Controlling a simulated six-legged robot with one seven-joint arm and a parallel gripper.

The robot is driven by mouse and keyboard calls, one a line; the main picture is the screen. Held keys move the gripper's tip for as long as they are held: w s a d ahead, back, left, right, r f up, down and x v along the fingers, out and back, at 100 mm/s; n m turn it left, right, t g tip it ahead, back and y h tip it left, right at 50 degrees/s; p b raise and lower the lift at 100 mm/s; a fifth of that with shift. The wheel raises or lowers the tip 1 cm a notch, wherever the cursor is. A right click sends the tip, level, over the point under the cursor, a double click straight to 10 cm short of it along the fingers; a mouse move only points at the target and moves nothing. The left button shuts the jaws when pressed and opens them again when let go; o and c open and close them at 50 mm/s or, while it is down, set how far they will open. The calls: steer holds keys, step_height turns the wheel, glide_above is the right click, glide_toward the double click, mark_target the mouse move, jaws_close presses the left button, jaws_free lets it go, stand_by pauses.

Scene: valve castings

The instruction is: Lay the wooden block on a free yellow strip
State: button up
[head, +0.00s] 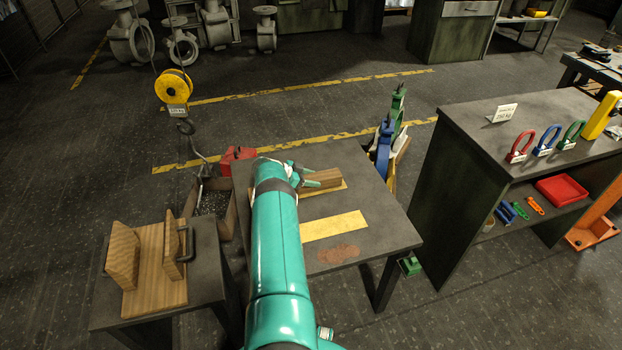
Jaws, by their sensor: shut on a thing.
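The wooden block (325,178) is a brown bar on the far part of the dark table, at or just above a yellow strip (325,189) that shows along its near edge. I cannot tell whether the block rests on that strip or hangs slightly above it. My gripper (314,178), teal, is shut on the block's left end; my arm hides part of that area. A second yellow strip (335,226) lies bare on the table nearer to me, its left end close to my arm.
A reddish-brown patch (338,254) marks the table in front of the bare strip. At left, a low table (105,315) holds a wooden fixture (150,275). A yellow hoist (173,86) hangs behind it. A dark bench (470,125) with coloured shackles stands at right.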

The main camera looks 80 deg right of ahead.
steer(key=shift+f, duration=0.15)
steer(key=o, duration=1.3)
steer(key=shift+c, duration=0.2)
steer(key=shift+o, duration=0.4)
steer(key=shift+f, duration=0.1)
steer(key=shift+r, duration=0.3)
step_height(320, 180, up, 3)
steer(key=shift+a+r, duration=0.1)
steer(key=shift+a, duration=0.05)
steer(key=s+a+r, duration=0.3)
steer(key=a+r, duration=0.6)
steer(key=a, duration=0.4)
steer(key=shift+a+r, duration=0.15)
steer(key=shift+r, duration=0.05)
